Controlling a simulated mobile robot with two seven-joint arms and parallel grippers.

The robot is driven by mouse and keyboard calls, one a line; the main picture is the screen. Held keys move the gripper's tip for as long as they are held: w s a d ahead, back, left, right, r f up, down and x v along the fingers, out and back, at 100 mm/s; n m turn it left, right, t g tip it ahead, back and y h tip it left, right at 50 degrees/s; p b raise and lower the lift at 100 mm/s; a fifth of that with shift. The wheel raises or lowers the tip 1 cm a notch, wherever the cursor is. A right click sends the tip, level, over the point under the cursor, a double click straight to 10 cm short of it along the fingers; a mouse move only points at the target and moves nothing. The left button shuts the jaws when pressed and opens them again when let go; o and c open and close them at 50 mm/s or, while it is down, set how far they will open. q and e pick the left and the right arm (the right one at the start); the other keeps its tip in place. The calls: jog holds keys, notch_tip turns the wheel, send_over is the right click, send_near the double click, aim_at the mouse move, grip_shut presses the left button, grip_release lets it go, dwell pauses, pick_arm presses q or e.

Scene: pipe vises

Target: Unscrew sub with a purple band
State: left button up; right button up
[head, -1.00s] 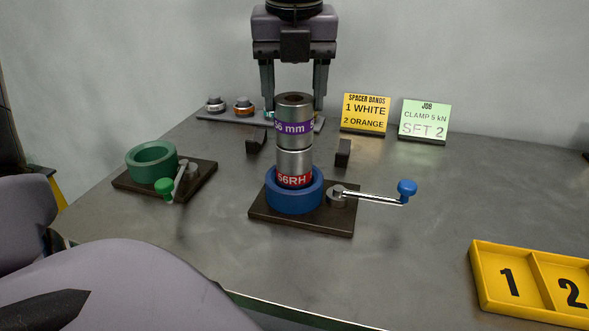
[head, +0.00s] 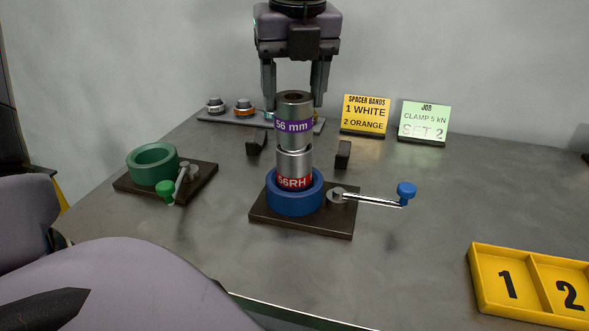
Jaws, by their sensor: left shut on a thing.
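The sub with the purple band (head: 294,126) is a grey steel cylinder marked "56 mm", upright in the middle of the head view. It stands on a steel pipe piece (head: 294,163) with a red "56RH" band, which sits in the blue vise (head: 295,201). My left gripper (head: 294,108) points down from above and behind, its fingers at both sides of the sub, shut on it. Its fingertips are partly hidden by the sub. The blue vise has a crank with a blue knob (head: 406,189) reaching right. My right gripper is not in view.
An empty green vise (head: 152,172) stands at left. A rack (head: 220,118) with several small parts lies behind. Dark blocks (head: 256,143) (head: 343,154) flank the pipe. Yellow (head: 365,115) and green (head: 424,122) signs stand behind right. A numbered yellow tray (head: 478,281) is front right.

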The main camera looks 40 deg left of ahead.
pick_arm(q)
jog(key=shift+r+p, duration=0.3)
jog(key=shift+r, duration=0.15)
jog(key=shift+r+p, duration=1.5)
jog(key=shift+r, duration=0.35)
